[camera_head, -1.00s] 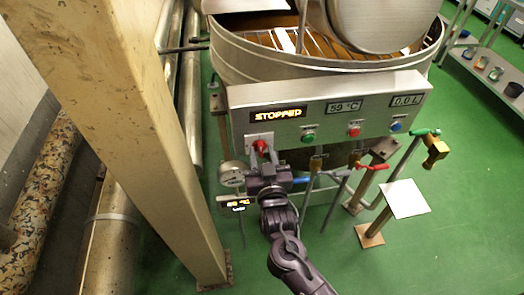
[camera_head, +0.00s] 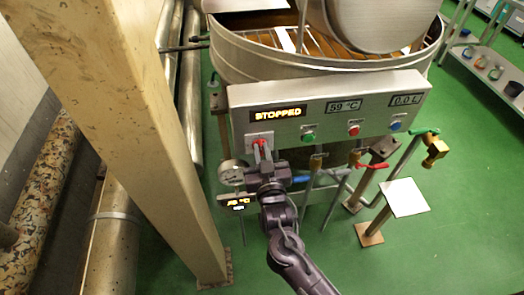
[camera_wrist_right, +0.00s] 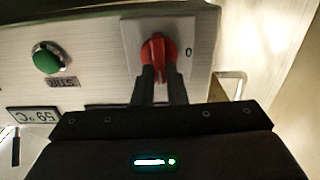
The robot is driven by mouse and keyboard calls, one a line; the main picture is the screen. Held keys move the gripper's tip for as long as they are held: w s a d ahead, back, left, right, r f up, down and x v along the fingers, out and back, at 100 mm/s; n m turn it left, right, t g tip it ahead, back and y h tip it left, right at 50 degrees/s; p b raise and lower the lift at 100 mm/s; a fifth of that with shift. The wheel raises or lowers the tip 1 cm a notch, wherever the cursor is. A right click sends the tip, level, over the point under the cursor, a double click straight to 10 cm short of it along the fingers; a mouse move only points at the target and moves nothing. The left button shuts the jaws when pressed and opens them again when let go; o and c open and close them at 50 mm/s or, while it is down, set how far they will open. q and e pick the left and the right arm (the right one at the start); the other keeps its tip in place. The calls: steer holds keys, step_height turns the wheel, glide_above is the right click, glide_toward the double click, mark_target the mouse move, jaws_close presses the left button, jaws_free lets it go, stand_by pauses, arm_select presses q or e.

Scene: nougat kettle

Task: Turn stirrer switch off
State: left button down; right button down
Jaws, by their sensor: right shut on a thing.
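The stirrer switch is a red rotary knob (camera_wrist_right: 158,50) on a pale square plate at the left end of the steel control panel (camera_head: 330,88). In the head view the red knob (camera_head: 260,142) is partly hidden by my right gripper (camera_head: 262,154). In the right wrist view my right gripper (camera_wrist_right: 158,80) has its two dark fingers closed on the knob's grip. A "0" mark shows on the plate beside the knob. The panel display (camera_head: 277,113) reads STOPPED. My left gripper is not in view.
A green button (camera_head: 308,136), a red one (camera_head: 353,130) and a blue one (camera_head: 395,125) sit along the panel. A round gauge (camera_head: 232,173) and valve handles are close below. A thick beige column (camera_head: 130,120) stands at left. The kettle (camera_head: 230,55) is behind.

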steer(key=n+p, duration=0.3)
steer(key=shift+a+r, duration=0.15)
steer(key=shift+a, duration=0.05)
steer(key=n+p, duration=0.1)
steer(key=n, duration=0.1)
steer(key=n+p, duration=0.1)
steer(key=n, duration=0.1)
steer(key=n+p, duration=0.1)
steer(key=shift+a+f+n, duration=0.2)
steer(key=shift+a+n, duration=0.05)
steer(key=shift+n, duration=0.15)
steer(key=n, duration=0.1)
steer(key=n+p, duration=0.1)
steer(key=n, duration=0.1)
steer(key=n+p, duration=0.1)
steer(key=shift+a+f+n, duration=0.15)
steer(key=shift+f+n, duration=0.15)
steer(key=shift+f+n+p, duration=0.15)
steer(key=shift+n+p, duration=0.25)
steer(key=shift+n, duration=0.55)
steer(key=shift+f+n+p, duration=0.15)
steer(key=shift+n+p, duration=0.2)
steer(key=shift+n, duration=0.9)
steer(key=c, duration=1.5)
jaws_free()
steer(key=shift+o, duration=0.2)
steer(key=shift+s, duration=0.15)
